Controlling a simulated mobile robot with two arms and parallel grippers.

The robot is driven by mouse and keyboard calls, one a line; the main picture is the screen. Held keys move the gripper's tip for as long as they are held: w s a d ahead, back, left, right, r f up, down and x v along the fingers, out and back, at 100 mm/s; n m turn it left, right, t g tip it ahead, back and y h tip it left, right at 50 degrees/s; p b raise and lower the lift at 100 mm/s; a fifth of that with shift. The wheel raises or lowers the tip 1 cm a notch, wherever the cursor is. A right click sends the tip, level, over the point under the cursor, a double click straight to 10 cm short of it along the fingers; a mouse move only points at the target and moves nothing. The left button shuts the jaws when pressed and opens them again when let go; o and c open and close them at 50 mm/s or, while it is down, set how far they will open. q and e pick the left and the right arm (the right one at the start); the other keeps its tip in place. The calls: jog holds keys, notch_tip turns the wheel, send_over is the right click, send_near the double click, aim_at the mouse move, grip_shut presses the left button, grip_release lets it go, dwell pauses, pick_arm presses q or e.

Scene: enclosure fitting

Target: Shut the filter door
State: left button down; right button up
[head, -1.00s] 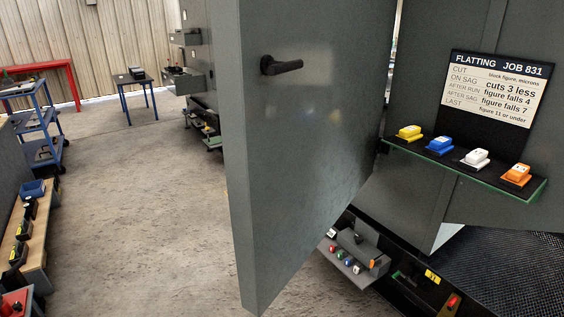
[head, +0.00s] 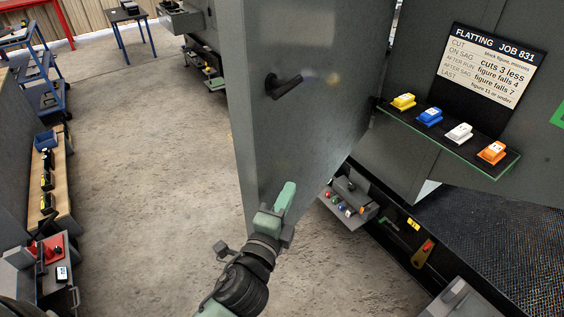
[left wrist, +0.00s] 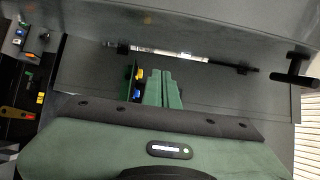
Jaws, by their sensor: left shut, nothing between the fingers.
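The filter door, a tall grey panel (head: 300,130), stands open in the middle of the head view. Its black lever handle (head: 284,86) is on the face toward me. My left gripper (head: 286,196) has green fingers, shut and empty, in front of the door's lower part, below the handle. I cannot tell whether the fingers touch the door. In the left wrist view, the closed fingers (left wrist: 163,88) point toward a grey panel, and a black handle (left wrist: 296,70) shows at the right. My right gripper is not in view.
A shelf (head: 450,146) with yellow, blue, white and orange blocks sits below a job sign (head: 490,66) on the right. A drawer with small knobs (head: 348,207) is low behind the door. A bench (head: 50,187) runs along the left; the floor (head: 160,150) between is clear.

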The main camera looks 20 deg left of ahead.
aim_at(281, 169)
pick_arm(q)
jog(key=w+a+p, duration=0.1)
jog(key=w, duration=0.1)
jog(key=w+a+p, duration=0.1)
jog(key=w, duration=0.2)
jog(key=w+a+p, duration=0.1)
jog(key=w, duration=0.1)
jog(key=shift+w+a, duration=0.15)
jog(key=shift+a, duration=0.25)
jog(key=shift+w, duration=0.1)
jog(key=shift+d, duration=0.1)
